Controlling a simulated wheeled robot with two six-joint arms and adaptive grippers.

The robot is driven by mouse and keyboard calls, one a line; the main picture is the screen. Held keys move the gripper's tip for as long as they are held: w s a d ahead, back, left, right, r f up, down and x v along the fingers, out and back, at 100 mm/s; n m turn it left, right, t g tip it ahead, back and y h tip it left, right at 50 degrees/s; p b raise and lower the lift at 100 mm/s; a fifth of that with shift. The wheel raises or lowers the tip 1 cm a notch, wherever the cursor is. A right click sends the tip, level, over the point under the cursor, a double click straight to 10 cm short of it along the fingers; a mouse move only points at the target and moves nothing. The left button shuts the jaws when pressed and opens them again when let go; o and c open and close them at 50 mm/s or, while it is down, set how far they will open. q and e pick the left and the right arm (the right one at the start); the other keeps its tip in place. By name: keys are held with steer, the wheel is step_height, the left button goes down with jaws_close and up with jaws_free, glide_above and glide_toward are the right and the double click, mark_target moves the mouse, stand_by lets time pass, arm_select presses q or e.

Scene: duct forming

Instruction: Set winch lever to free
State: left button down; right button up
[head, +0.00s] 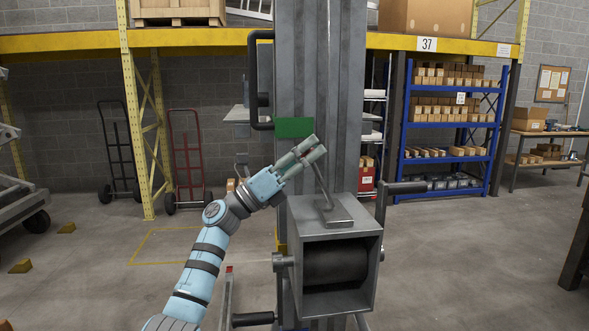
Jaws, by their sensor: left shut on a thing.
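The winch (336,272) is a grey box with a dark drum inside, mounted on the front of a tall grey column. A thin grey lever (323,187) rises from a plate on top of the box and leans up and to the left. My left gripper (313,150) is shut on the lever's upper end, which its fingers partly hide. My light blue left arm reaches in from below. My right gripper is not in view. No free or locked marking on the lever can be read.
A crank handle (407,187) sticks out at the winch's right, with another grip (252,319) at lower left. A green plate (294,127) and a dark bar handle (254,80) are on the column. Blue shelves (403,130) stand behind.

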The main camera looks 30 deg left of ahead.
arm_select(q)
steer(key=shift+b+v, duration=0.5)
steer(key=shift+v, duration=0.3)
steer(key=shift+w, duration=0.1)
steer(key=c, duration=1.5)
jaws_free()
steer(key=shift+a, duration=0.1)
steer(key=shift+c, duration=0.2)
steer(key=o, duration=0.3)
steer(key=shift+a, duration=0.15)
steer(key=v, duration=1.2)
steer(key=shift+f, duration=0.15)
